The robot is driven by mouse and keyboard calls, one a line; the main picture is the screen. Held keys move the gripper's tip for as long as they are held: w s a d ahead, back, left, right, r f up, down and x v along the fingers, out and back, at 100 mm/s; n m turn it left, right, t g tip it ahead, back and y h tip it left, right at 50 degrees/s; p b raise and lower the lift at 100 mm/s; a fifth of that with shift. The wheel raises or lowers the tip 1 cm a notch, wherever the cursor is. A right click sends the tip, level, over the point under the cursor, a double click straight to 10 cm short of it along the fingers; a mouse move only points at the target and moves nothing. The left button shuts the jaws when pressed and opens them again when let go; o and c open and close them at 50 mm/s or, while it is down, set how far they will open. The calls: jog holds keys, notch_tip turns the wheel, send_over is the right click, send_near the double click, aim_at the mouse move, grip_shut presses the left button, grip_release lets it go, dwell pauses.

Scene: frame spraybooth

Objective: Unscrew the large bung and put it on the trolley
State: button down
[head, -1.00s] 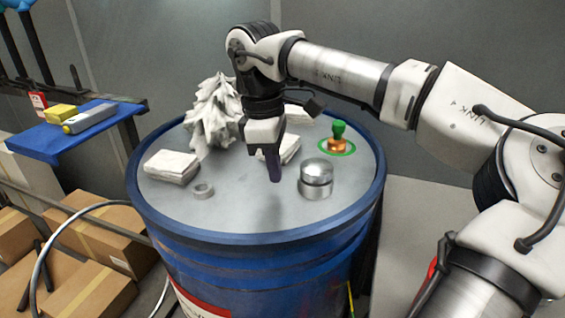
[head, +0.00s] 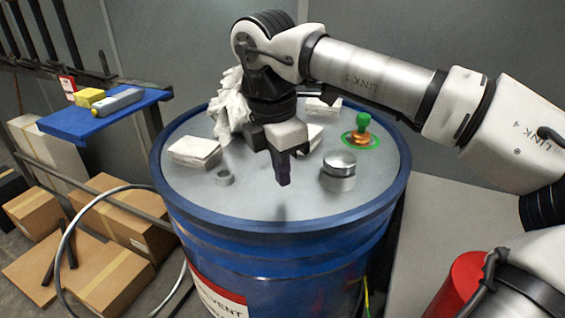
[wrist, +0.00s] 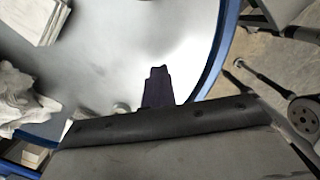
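A silver round-topped cylinder (head: 338,172), probably the large bung, stands upright on the grey lid of a blue drum (head: 300,205). My gripper (head: 282,178) points down above the lid, between the ring and the cylinder, touching neither. Its dark fingers look together, with nothing visible between them. A blue-topped stand (head: 105,118), possibly the trolley, is at the left.
A green knob on a brass fitting (head: 361,130) stands at the lid's back right. White folded cloths (head: 195,152) and a crumpled white rag (head: 226,112) lie on the lid. A yellow block (head: 88,97) and grey device (head: 116,101) occupy the blue top. Cardboard boxes (head: 130,220) stand below.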

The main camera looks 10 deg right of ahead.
aim_at(339, 165)
jog(key=shift+m, duration=0.9)
jog(key=d, duration=0.2)
jog(key=s+d, duration=0.1)
jog(key=d, duration=0.1)
jog(key=s+d, duration=0.1)
jog(key=d, duration=0.1)
jog(key=shift+d+r, duration=0.15)
jog(key=shift+r, duration=0.2)
jog(key=s+n, duration=0.1)
jog(key=s+d+n, duration=0.1)
jog(key=s+n, duration=0.1)
jog(key=shift+s+d+n, duration=0.1)
jog(key=shift+d+n, duration=0.2)
jog(key=shift+s+d+n, duration=0.3)
jog(key=shift+s+n, duration=0.1)
jog(key=shift+s, duration=0.05)
jog(key=shift+a, duration=0.1)
jog(key=d+n, duration=0.3)
jog(key=n, duration=0.1)
jog(key=shift+s+d+n+t+y, duration=0.15)
jog(key=shift+d+n+t+y, duration=0.15)
jog(key=shift+d+n+t, duration=0.1)
